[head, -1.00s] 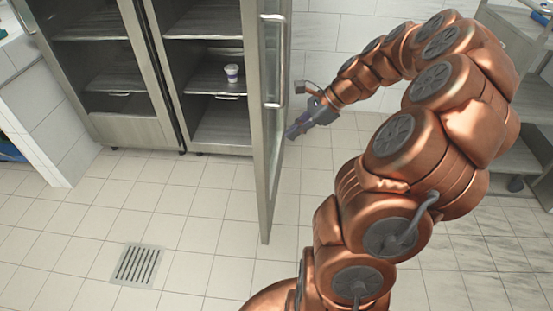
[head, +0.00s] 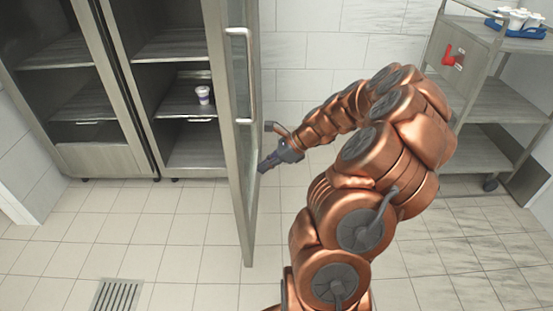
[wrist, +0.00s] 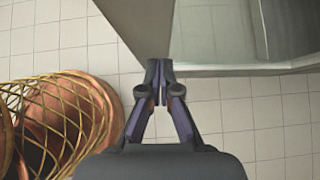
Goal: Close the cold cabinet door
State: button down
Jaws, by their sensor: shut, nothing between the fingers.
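The cold cabinet (head: 132,78) stands at the left in the head view, with its right section open. Its door (head: 240,185) stands swung out toward me, a steel frame with a glass pane and a long handle (head: 246,75). My gripper (head: 264,168) is at the right, outer side of the door, low down and close to its frame. In the wrist view my gripper (wrist: 159,66) is shut and empty, its fingertips at the lower corner of the door frame (wrist: 215,70). I cannot tell for certain whether they touch it.
A white cup (head: 204,95) stands on a shelf inside the open section. A steel cart (head: 490,100) with a blue tray of cups (head: 515,32) stands at the right. A floor drain (head: 117,295) lies at the lower left. The floor before the cabinet is clear.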

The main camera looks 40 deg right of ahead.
aim_at(243, 172)
jog(key=shift+w+a, duration=1.4)
jog(key=shift+a, duration=0.05)
